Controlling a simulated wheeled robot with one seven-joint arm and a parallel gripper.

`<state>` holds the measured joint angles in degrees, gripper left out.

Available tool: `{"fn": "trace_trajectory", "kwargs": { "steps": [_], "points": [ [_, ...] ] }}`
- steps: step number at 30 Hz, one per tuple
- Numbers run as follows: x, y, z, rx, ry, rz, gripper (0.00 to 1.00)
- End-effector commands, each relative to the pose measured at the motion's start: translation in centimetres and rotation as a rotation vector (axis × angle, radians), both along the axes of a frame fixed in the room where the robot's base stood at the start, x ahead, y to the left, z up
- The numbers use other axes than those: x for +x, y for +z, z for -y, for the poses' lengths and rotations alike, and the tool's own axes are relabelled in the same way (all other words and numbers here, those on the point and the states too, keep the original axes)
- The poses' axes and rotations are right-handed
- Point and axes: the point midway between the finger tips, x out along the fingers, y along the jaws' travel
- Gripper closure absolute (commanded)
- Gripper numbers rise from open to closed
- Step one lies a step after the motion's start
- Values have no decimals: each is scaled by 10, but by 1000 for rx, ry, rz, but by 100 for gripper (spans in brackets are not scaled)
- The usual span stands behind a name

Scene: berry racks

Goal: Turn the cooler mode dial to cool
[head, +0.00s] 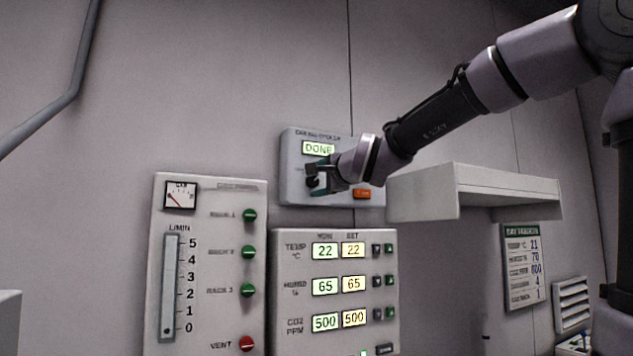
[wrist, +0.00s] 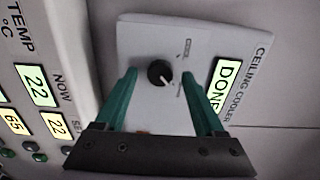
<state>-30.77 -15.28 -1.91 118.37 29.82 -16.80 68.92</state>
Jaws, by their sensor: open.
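The ceiling cooler panel (head: 292,150) is a pale box on the wall with a lit display (head: 318,148) reading DONE. In the wrist view the panel (wrist: 205,38) appears turned on its side. The mode dial (wrist: 160,73) is a round black knob with a white pointer mark towards the lower right of that view. In the head view my gripper (head: 321,178) is at the panel's front and covers much of the dial area.
An orange button (head: 361,193) is at the panel's lower right, close to my gripper. A control panel (head: 285,340) with TEMP, HUMID and CO2 displays is just below. A white shelf (head: 500,190) sticks out at right.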

Motion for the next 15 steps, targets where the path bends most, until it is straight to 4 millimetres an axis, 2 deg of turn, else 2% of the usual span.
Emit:
{"fn": "trace_trajectory", "kwargs": {
  "steps": [10,11,15],
  "points": [
    [6,0,-3,-1,0,0,29],
    [5,0,-2,-1,0,0,33],
    [5,0,-2,-1,0,0,86]
  ]
}}
